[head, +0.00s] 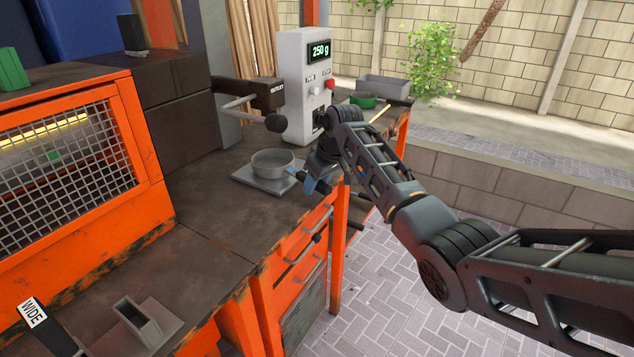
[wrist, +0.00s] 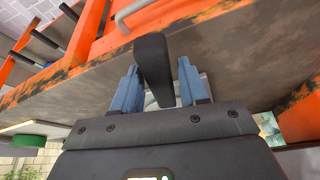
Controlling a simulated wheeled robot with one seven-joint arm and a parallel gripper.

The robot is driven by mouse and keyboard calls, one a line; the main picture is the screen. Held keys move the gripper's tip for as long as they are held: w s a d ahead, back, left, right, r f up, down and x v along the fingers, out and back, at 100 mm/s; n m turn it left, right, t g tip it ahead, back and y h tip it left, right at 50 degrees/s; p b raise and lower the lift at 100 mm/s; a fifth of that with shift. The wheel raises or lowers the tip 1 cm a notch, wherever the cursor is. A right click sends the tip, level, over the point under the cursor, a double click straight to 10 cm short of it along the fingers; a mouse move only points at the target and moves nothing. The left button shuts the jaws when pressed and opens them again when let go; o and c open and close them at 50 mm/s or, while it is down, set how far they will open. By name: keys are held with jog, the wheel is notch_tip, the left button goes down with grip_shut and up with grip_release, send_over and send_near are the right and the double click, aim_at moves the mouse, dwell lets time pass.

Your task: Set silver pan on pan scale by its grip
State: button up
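The silver pan (head: 272,163) is round and shallow. It appears to sit level on the flat grey plate of the pan scale (head: 257,183), on the dark bench top. Its grip points right, toward the bench's front edge. My gripper (head: 304,180) is at that grip, right of the pan. In the wrist view the black grip (wrist: 153,68) stands between the two blue fingers of my gripper (wrist: 159,88), with gaps visible on both sides. The fingers are open around it. The pan's bowl is mostly hidden in the wrist view.
A grey machine (head: 305,90) with a display reading 250 g and a red button stands behind the pan. An orange mesh-fronted cabinet (head: 70,160) is at left. Drawer handles (head: 309,236) project below the bench edge.

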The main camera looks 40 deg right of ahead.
jog(key=o, duration=0.3)
jog(key=shift+v, duration=3.9)
